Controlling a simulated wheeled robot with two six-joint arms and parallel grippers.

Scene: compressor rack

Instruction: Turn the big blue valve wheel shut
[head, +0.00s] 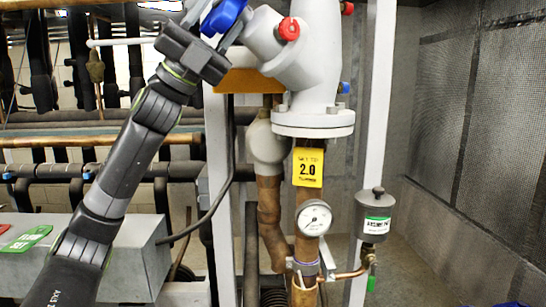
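The blue valve wheel (224,16) is at the top edge of the head view, and only part of it shows. It sits at the outer end of a grey angled valve body (292,55). My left gripper (215,27) is up at the wheel, with dark finger parts beside and partly in front of the blue rim. The picture does not show clearly whether the fingers are closed on the rim or only around it. My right gripper is not in view.
A red cap (289,29) is on the valve body. Below are a yellow tag (308,167), a pressure gauge (314,218) and a grey canister (374,214). A white upright post (220,200) stands left of the pipes. Open floor lies at the lower right, before a mesh wall.

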